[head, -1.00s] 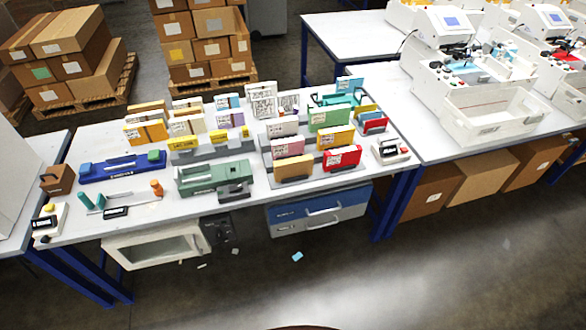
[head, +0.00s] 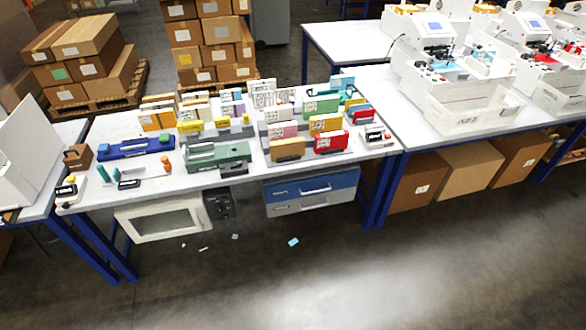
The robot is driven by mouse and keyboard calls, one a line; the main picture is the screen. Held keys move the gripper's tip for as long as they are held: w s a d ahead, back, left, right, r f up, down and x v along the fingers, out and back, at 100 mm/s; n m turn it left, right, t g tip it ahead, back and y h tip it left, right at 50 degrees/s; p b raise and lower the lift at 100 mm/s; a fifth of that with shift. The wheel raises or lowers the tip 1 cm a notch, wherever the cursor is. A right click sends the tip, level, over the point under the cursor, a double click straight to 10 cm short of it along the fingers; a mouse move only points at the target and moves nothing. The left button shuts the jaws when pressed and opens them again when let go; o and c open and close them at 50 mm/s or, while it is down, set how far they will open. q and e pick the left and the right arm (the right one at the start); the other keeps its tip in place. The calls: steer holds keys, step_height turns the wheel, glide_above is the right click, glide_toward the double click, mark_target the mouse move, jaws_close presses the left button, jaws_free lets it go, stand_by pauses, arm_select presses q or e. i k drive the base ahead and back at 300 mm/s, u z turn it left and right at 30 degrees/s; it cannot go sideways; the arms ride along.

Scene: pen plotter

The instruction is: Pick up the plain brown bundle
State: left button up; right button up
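A plain tan-brown bundle (head: 287,149) stands upright in the front row of the middle workbench (head: 105,188). It is left of a red bundle (head: 331,141) with a white label. A yellow-orange bundle (head: 326,123) and a pink one (head: 282,131) stand behind it. Another light brown bundle edge (head: 157,98) shows at the back left, partly hidden by orange bundles. Neither of my grippers is in view.
A green device (head: 217,156) sits left of the tan bundle, and a blue device (head: 135,148) is further left. White machines (head: 455,75) fill the right bench. A blue and grey drawer unit (head: 312,192) hangs under the bench. The floor in front is mostly clear.

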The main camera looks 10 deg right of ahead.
mark_target(295, 145)
steer(key=u, duration=0.15)
steer(key=k, duration=0.35)
steer(key=z, duration=1.25)
steer(key=i, duration=1.55)
steer(key=u, duration=1.05)
steer(key=i, duration=0.65)
steer(key=u, duration=0.65)
